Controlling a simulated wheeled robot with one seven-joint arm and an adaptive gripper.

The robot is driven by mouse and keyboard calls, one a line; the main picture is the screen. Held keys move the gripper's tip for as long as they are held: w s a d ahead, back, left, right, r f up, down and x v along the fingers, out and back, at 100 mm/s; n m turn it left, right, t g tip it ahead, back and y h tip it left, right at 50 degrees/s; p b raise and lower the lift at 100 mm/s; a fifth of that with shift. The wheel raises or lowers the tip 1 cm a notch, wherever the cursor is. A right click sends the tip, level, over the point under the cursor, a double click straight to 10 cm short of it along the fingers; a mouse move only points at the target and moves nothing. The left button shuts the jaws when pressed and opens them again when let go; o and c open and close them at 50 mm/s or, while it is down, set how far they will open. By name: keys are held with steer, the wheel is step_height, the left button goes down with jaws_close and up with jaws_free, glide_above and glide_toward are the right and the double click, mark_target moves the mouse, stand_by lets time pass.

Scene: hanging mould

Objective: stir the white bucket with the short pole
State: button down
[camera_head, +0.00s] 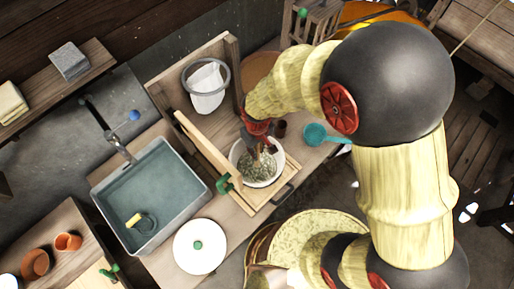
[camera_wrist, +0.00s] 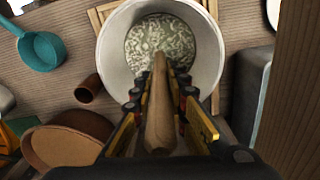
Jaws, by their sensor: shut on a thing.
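The white bucket (camera_head: 283,163) stands upright on the wooden counter, with a pale green, speckled mixture (camera_head: 258,170) inside. My gripper (camera_head: 256,137) is directly above the bucket, pointing down into it. In the wrist view the gripper (camera_wrist: 160,85) is shut on the short wooden pole (camera_wrist: 160,120), which lies between its fingers and points toward the mixture. The bucket's inner wall (camera_wrist: 207,52) surrounds the mixture in that view. The pole's tip is over or in the mixture; I cannot tell how deep. The gripper partly hides the pole in the head view.
A long wooden board (camera_head: 208,150) stands close left of the bucket. A sink (camera_head: 150,200) is further left, and a white lid (camera_head: 200,247) lies below. A teal pan (camera_head: 318,133) and brown pot (camera_wrist: 62,140) are nearby. A grey-rimmed pail (camera_head: 206,98) stands behind.

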steer(key=shift+f+b, duration=1.35)
steer(key=shift+f, duration=0.9)
